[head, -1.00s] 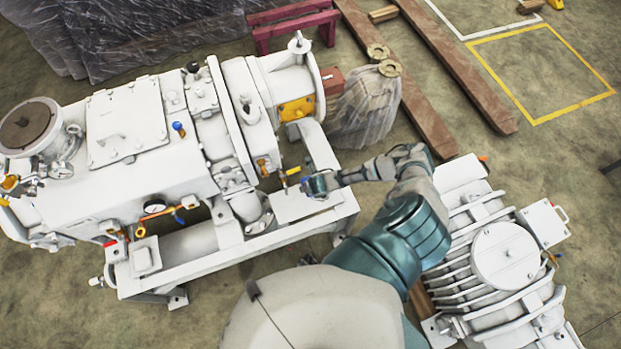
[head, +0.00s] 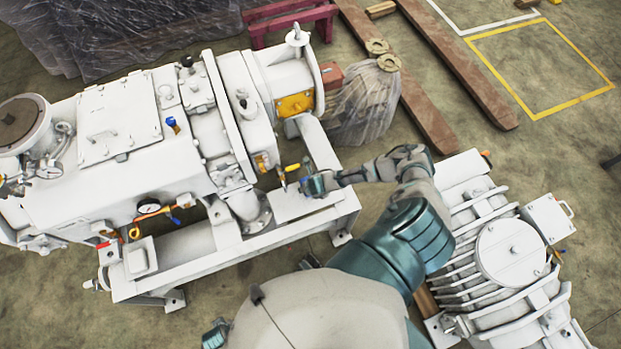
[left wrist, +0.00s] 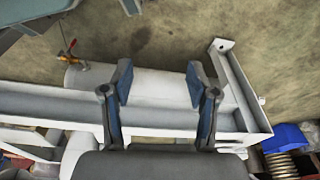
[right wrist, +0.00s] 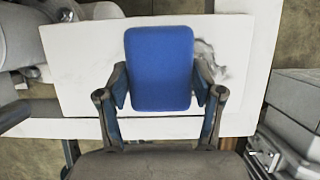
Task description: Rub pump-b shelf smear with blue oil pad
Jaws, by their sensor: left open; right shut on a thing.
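The blue oil pad (right wrist: 160,68) is between the fingers of my right gripper (right wrist: 160,90), which is shut on it. The pad is over the white shelf (right wrist: 80,75); I cannot tell whether it touches. A dark grey smear (right wrist: 208,62) shows on the shelf just right of the pad, partly hidden by the pad and a finger. In the head view my right gripper (head: 314,184) is over the shelf (head: 290,206) at the right end of the white pump frame. My left gripper (left wrist: 158,87) is open and empty, with a white frame behind its fingers.
The white pump (head: 135,130) fills the left of the head view. A yellow-handled valve (head: 291,168) is close to my right gripper. A second white machine (head: 508,252) stands at the right, near my right arm. Open floor (head: 520,140) lies behind it.

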